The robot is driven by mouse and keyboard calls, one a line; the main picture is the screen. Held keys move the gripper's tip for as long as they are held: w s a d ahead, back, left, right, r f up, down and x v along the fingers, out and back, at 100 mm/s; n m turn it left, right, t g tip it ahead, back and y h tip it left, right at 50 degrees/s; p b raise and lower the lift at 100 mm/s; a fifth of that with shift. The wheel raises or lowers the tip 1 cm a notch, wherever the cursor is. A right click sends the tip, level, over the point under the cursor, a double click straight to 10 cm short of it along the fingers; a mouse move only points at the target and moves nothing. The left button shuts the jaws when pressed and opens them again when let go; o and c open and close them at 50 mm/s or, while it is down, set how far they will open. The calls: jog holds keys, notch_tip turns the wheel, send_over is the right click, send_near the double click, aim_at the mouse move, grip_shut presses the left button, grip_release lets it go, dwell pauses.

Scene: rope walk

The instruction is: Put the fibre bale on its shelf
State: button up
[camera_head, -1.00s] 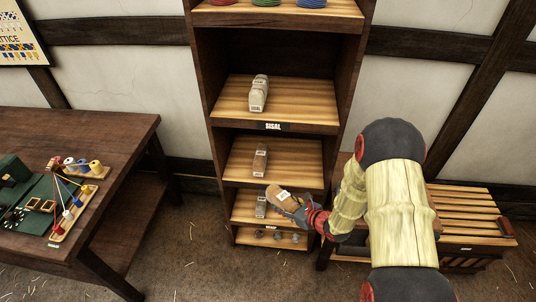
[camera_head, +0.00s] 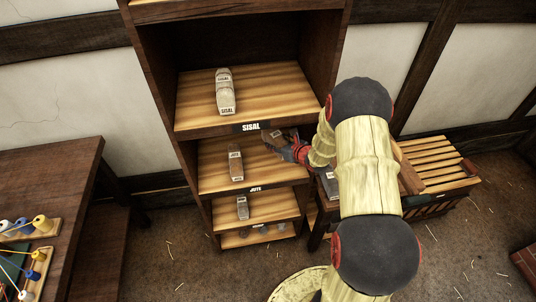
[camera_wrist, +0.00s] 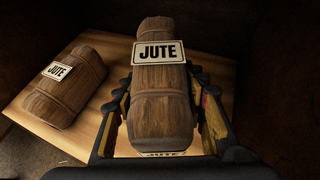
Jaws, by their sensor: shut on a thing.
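The fibre bale (camera_wrist: 158,80) is a brown bundle labelled JUTE, held between both fingers of my gripper (camera_wrist: 160,108) in the wrist view. In the head view the bale (camera_head: 272,136) is in my gripper (camera_head: 288,146) at the right side of the jute shelf (camera_head: 213,181). Another brown jute bale (camera_head: 236,163) lies on that shelf to the left. It also shows at the left of the wrist view (camera_wrist: 65,85). In the wrist view the held bale is over the shelf boards, apart from the other bale. I cannot tell whether it touches the boards.
A lower shelf (camera_head: 280,200) holds a grey bale (camera_head: 242,208). A slatted bench (camera_head: 437,165) stands right of the shelving. A dark table (camera_head: 60,170) stands at the left.

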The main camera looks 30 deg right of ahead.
aim_at(276, 159)
notch_tip(276, 159, down, 7)
jog(key=shift+r+b, duration=0.1)
jog(key=shift+b, duration=0.9)
jog(key=o, duration=1.3)
jog(key=shift+c, duration=0.2)
jog(key=shift+o, duration=0.5)
jog(key=shift+s+r, duration=0.15)
jog(key=shift+s, duration=0.05)
jog(key=p+v, duration=0.3)
jog(key=v, duration=0.7)
jog(key=shift+s+d+r, duration=0.1)
jog(key=shift+s+r, duration=0.1)
jog(key=shift+s, duration=0.05)
jog(key=shift+s+r, duration=0.15)
jog(key=shift+s, duration=0.3)
